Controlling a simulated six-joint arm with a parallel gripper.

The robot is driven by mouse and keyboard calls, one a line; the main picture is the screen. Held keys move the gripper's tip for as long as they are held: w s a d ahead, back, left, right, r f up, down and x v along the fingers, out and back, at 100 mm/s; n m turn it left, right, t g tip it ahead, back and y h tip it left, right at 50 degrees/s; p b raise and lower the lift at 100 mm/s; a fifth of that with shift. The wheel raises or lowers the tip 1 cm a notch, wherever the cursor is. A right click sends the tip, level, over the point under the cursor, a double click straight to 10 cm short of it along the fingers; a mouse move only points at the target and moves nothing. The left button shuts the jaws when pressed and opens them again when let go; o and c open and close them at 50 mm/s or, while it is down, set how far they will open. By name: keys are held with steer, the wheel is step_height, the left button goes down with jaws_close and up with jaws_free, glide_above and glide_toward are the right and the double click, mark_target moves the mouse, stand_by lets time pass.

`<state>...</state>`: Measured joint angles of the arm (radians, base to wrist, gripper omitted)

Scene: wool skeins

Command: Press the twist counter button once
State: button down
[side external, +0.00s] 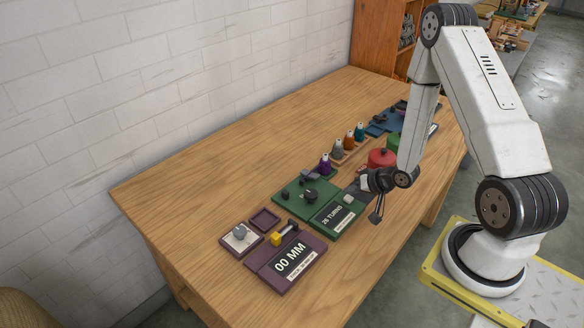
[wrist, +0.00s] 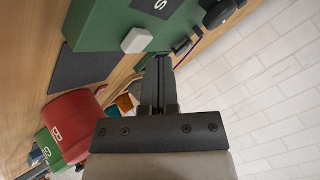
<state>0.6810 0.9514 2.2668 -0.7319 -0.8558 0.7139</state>
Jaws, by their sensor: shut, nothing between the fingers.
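The twist counter (side external: 338,217) is a green box with a dark display reading a two-digit number and "TURNS". Its white button (side external: 348,199) sits on top near the right end. In the wrist view the button (wrist: 137,40) is a pale block on the green face. My gripper (side external: 376,217) is shut and empty, to the right of the counter and pointing down in the side view. In the wrist view its fingertips (wrist: 158,62) are just beside the button, with no clear contact. The exact gap cannot be told.
A purple "00 MM" gauge (side external: 287,262) stands at the front left. A green board with dark knobs (side external: 308,194) is behind the counter. A red cylinder (side external: 381,157) and several coloured bottles (side external: 348,137) stand farther back. The table's left part is clear.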

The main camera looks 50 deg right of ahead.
mark_target(350, 200)
steer(key=shift+f, duration=0.2)
steer(key=shift+f, duration=0.25)
steer(key=shift+f, duration=0.45)
stand_by(1.5)
steer(key=shift+r, duration=0.9)
steer(key=shift+r, duration=0.1)
steer(key=shift+r, duration=2.4)
